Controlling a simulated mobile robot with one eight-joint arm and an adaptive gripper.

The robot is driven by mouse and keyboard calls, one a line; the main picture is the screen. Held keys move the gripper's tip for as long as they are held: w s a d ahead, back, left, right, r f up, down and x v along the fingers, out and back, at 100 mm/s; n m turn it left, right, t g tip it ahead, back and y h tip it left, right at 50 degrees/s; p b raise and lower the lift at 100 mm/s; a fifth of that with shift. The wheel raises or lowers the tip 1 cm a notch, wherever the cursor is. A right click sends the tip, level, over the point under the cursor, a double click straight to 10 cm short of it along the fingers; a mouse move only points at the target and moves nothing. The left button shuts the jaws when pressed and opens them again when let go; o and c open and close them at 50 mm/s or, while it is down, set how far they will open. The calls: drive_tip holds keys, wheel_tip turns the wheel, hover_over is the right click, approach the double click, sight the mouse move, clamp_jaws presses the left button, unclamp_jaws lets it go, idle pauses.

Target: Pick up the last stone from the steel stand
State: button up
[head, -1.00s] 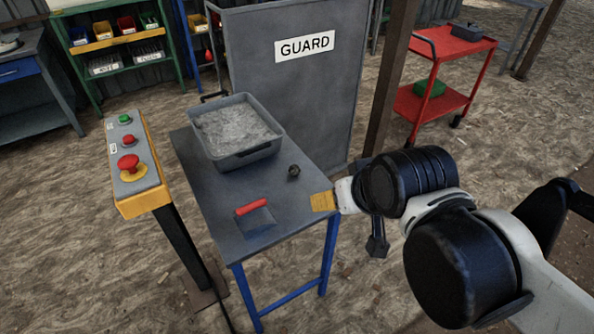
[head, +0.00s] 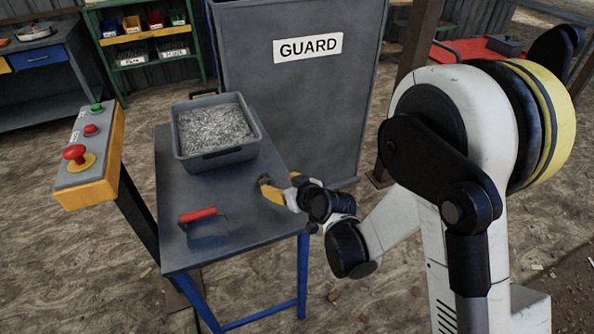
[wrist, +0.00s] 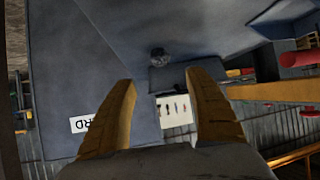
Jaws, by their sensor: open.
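A small dark stone (head: 264,180) lies on the grey top of the steel stand (head: 240,230), near its right edge. In the wrist view the stone (wrist: 158,57) shows just beyond the gap between the yellow fingers. My gripper (head: 270,190) is low over the stand's right edge, beside the stone. In the wrist view my gripper (wrist: 163,80) is open, with its fingers wide apart and nothing between them. Whether a finger touches the stone cannot be told.
A grey tub (head: 216,155) of crushed grey material stands at the back of the stand. A red-handled tool (head: 200,220) lies at the front. A control post (head: 90,165) with a red stop button stands left. The GUARD panel (head: 300,100) rises close behind.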

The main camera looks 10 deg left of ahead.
sight(267, 178)
drive_tip(key=shift+w+a+f, duration=0.1)
drive_tip(key=shift+w+f, duration=0.1)
drive_tip(key=shift+f, duration=0.65)
drive_tip(key=b+x, duration=0.1)
drive_tip(key=x, duration=0.4)
drive_tip(key=shift+a+b, duration=0.15)
drive_tip(key=shift+b, duration=0.25)
drive_tip(key=b+x, duration=0.1)
drive_tip(key=x, duration=0.1)
drive_tip(key=r+b+x, duration=0.1)
drive_tip(key=x, duration=0.2)
drive_tip(key=shift+w+a+b, duration=0.3)
drive_tip(key=shift+b, duration=0.05)
drive_tip(key=c, duration=1.3)
